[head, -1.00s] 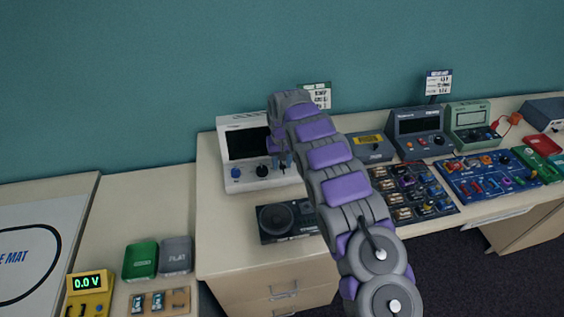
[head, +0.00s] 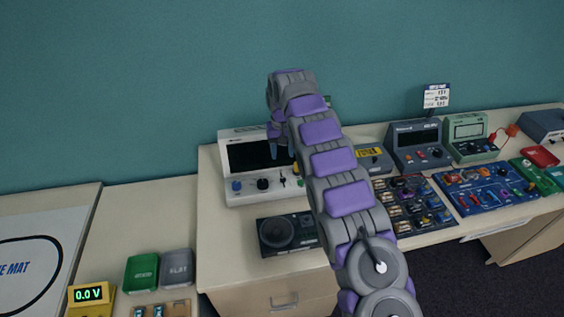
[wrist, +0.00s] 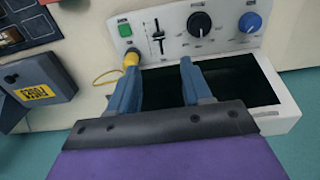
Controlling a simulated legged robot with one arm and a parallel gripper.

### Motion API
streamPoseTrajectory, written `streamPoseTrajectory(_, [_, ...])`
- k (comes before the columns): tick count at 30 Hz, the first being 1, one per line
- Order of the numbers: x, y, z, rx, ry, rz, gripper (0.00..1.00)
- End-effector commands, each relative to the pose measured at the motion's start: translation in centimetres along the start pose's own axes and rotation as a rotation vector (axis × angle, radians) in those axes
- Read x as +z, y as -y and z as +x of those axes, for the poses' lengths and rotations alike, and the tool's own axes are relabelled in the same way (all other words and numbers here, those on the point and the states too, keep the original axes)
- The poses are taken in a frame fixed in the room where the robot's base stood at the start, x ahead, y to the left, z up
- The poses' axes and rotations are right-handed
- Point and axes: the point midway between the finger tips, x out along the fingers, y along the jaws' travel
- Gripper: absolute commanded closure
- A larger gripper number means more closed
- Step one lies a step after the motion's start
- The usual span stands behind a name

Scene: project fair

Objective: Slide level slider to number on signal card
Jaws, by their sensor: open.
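The white device (head: 229,160) with a dark screen stands on the desk in the head view. In the wrist view its panel (wrist: 180,50) appears upside down. The level slider (wrist: 157,38) is a small black handle in a slot, between a green button (wrist: 124,30) and a black knob (wrist: 199,23). My gripper (wrist: 160,63) is open and empty, its fingertips short of the slider, over the panel and screen. In the head view my gripper (head: 279,147) is in front of the screen. The arm hides the device's right side. No readable signal card shows.
A blue knob (wrist: 249,22) sits at the panel's end. A yellow plug (wrist: 131,57) with a cable is close to one finger. A black speaker box (head: 288,232) lies in front of the device. A printed card (head: 436,96) stands behind other instruments; its text is unclear.

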Motion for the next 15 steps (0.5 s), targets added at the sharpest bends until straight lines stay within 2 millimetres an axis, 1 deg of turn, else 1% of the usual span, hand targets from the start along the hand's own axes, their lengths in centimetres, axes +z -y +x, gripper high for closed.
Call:
streamPoseTrajectory(1, [-0.1, 0.0, -0.9, -0.001, -0.001, 0.0, 0.51])
streamPoseTrajectory(5, [-0.1, 0.1, -3.1, -0.001, -0.004, -0.001, 0.51])
streamPoseTrajectory(10, [-0.2, 0.2, -4.5, 0.0, -0.002, -0.002, 0.51])
streamPoseTrajectory(15, [-0.1, 0.1, -5.2, 0.001, 0.003, -0.001, 0.51])
